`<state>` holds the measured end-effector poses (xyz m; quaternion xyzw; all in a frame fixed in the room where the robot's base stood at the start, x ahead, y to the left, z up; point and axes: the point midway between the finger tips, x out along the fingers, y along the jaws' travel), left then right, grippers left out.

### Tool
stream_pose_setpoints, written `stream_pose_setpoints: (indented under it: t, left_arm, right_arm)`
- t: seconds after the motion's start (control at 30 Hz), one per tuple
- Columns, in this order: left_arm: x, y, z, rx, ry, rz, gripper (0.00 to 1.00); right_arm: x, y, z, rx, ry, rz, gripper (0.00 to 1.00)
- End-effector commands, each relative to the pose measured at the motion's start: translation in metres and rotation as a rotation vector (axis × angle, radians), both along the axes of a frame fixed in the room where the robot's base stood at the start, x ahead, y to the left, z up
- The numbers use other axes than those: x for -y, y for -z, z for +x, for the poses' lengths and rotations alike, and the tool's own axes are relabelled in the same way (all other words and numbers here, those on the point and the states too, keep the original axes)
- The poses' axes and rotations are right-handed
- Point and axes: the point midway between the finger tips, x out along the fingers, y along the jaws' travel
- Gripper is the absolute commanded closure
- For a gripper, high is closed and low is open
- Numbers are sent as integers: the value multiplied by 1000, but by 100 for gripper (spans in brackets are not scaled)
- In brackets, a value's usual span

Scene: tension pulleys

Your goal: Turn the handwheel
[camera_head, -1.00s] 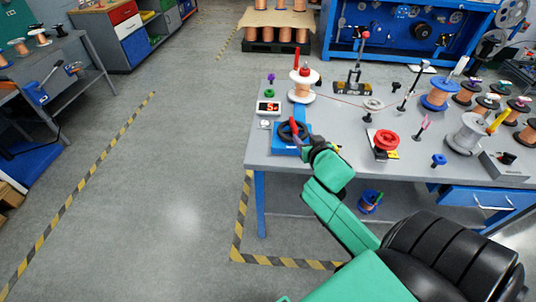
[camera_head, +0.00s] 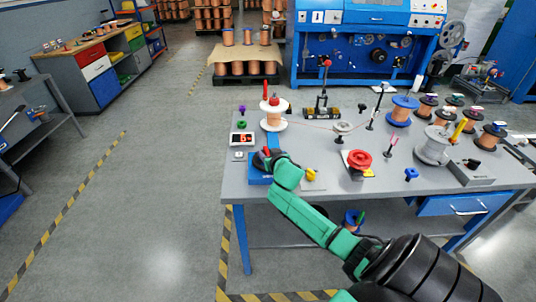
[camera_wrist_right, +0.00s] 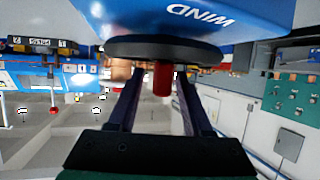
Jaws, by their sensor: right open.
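The black handwheel (camera_head: 259,160) sits on the blue winder box (camera_head: 258,178) at the table's left front corner, mostly hidden by my right gripper (camera_head: 268,161). In the right wrist view the black wheel rim (camera_wrist_right: 165,50) shows below the blue housing marked WIND (camera_wrist_right: 205,14). Its red handle (camera_wrist_right: 162,82) stands between the two open fingers of the right gripper (camera_wrist_right: 160,85). I cannot tell whether a finger touches the handle. A white spool with a red knob (camera_head: 273,122) stands behind the winder. My left gripper is out of view.
A counter with red digits (camera_head: 242,139) stands left of the spool. Several copper spools stand at the table's right.

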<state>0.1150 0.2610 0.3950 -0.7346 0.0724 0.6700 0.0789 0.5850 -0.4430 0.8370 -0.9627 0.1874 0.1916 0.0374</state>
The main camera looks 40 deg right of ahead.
Motion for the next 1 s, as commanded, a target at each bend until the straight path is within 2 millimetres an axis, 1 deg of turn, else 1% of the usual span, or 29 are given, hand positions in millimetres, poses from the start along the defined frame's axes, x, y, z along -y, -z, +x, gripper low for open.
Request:
stream_pose_setpoints:
  t: [0.07,0.1,0.13,0.17,0.2,0.23,0.37,0.47,0.57,0.7,0.8,0.9,1.0]
  left_arm:
    - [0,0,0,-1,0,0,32]
    - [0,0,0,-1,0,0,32]
    - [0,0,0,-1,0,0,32]
    - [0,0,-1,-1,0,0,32]
    - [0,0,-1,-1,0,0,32]
    - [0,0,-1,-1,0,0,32]
    - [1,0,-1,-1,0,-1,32]
    - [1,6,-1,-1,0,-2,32]
    - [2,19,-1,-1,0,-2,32]
    - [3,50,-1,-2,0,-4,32]
    - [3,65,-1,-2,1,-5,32]
    - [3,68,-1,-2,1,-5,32]
    - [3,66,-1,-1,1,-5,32]
  right_arm:
    - [0,0,0,0,0,0,50]
    - [0,0,0,0,0,0,58]
    - [0,0,0,0,0,0,69]
    - [0,0,0,0,0,0,81]
    - [0,0,0,0,0,0,96]
    - [0,0,0,0,0,0,100]
    - [0,0,-1,0,0,1,100]
    - [-1,2,0,3,23,2,100]
    - [-2,6,2,7,92,6,100]
    - [-2,12,2,6,250,9,100]
    - [-1,8,1,4,342,4,100]
    - [0,4,0,2,390,2,100]
    - [0,1,-1,-1,400,3,100]
